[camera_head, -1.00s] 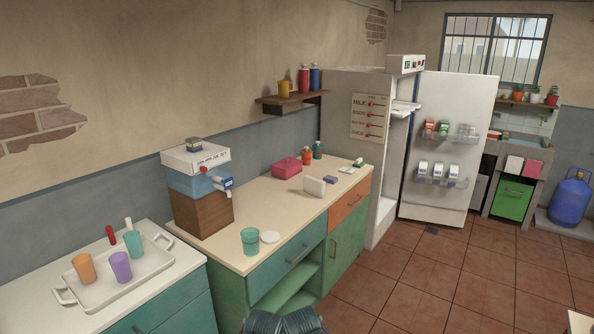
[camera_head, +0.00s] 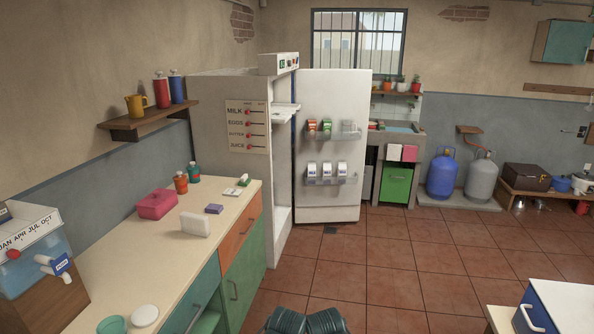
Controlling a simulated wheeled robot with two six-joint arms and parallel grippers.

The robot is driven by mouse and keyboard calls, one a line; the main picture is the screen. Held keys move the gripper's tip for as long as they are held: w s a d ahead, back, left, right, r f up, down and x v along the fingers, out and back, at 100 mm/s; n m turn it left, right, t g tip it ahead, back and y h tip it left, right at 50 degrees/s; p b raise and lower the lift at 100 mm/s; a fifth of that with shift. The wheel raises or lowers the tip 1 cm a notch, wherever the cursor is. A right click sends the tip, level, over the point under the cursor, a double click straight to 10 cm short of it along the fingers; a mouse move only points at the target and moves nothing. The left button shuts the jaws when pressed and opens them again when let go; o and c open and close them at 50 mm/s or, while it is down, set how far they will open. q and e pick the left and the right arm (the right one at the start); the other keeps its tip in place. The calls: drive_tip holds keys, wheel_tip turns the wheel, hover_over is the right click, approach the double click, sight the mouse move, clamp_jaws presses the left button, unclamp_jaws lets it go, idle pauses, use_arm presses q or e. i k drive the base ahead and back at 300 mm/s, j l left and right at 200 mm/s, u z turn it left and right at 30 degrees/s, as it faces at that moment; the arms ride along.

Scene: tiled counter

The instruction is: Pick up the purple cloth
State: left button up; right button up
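I see no cloth that is clearly purple. A small purple-blue block (camera_head: 214,209) lies on the cream counter (camera_head: 150,256), too small to tell whether it is a folded cloth or a sponge. A pink cloth (camera_head: 409,153) and a white cloth (camera_head: 394,152) hang on the front of the sink unit at the back. Neither of my grippers shows; only dark ribbed parts of mine are at the bottom edge.
The fridge (camera_head: 222,150) stands past the counter with its door (camera_head: 332,208) open. Gas cylinders (camera_head: 442,177) stand at the back right. A white-topped blue box (camera_head: 560,308) is at the lower right. The tiled floor (camera_head: 400,255) between is clear.

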sight(213, 209)
drive_tip(key=i+l, duration=0.15)
drive_tip(key=i, duration=0.6)
drive_tip(key=i+l, duration=0.15)
drive_tip(key=i, duration=0.6)
drive_tip(key=i+l+u, duration=0.5)
drive_tip(key=i+l, duration=0.2)
drive_tip(key=i+l+u, duration=0.25)
drive_tip(key=i+l, duration=0.15)
drive_tip(key=i+l+u, duration=0.3)
drive_tip(key=l, duration=0.3)
